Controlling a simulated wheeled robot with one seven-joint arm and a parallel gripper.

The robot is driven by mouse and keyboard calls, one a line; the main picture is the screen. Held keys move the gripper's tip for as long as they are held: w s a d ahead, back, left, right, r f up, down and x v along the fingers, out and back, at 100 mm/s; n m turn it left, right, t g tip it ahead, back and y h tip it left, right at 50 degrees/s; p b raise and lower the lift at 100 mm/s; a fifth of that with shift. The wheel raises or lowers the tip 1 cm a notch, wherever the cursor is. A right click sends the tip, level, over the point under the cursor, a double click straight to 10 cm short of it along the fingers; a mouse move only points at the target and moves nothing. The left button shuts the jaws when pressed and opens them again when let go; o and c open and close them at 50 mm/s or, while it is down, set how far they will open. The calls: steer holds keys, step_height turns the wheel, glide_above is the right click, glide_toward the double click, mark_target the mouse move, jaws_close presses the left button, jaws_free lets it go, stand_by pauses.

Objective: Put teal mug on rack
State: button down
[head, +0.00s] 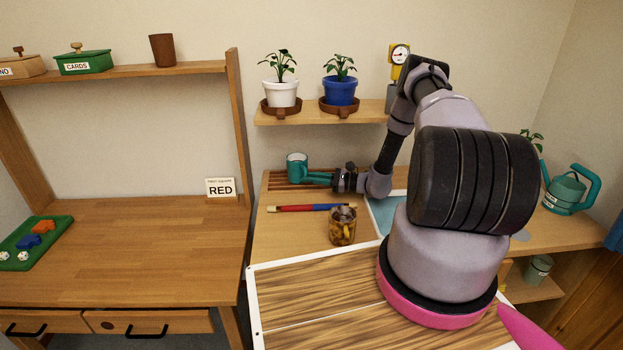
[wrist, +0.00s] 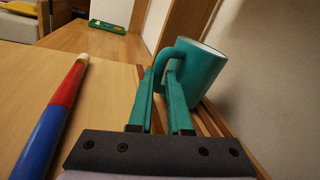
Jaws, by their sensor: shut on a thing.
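The teal mug (head: 296,164) is upright at the wall end of the desk, over the slatted wooden rack (head: 278,182). It also shows in the wrist view (wrist: 206,75), with its handle towards me. My gripper (head: 309,175) reaches in from the right, with its teal fingers shut on the mug's handle. In the wrist view the fingertips (wrist: 162,78) are on either side of the handle. The rack's slats (wrist: 213,122) run beneath and beside the mug. I cannot tell whether the mug's base touches them.
A red and blue rod (head: 310,208) lies on the desk in front of the rack, left of my fingers in the wrist view. A brown patterned glass (head: 342,226) stands nearer. A shelf (head: 310,116) with two potted plants hangs above the rack.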

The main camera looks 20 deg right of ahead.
steer(key=shift+f, duration=0.15)
steer(key=c, duration=0.8)
jaws_free()
steer(key=shift+c, duration=0.2)
steer(key=shift+s+d, duration=0.1)
steer(key=shift+d, duration=0.2)
steer(key=v, duration=0.7)
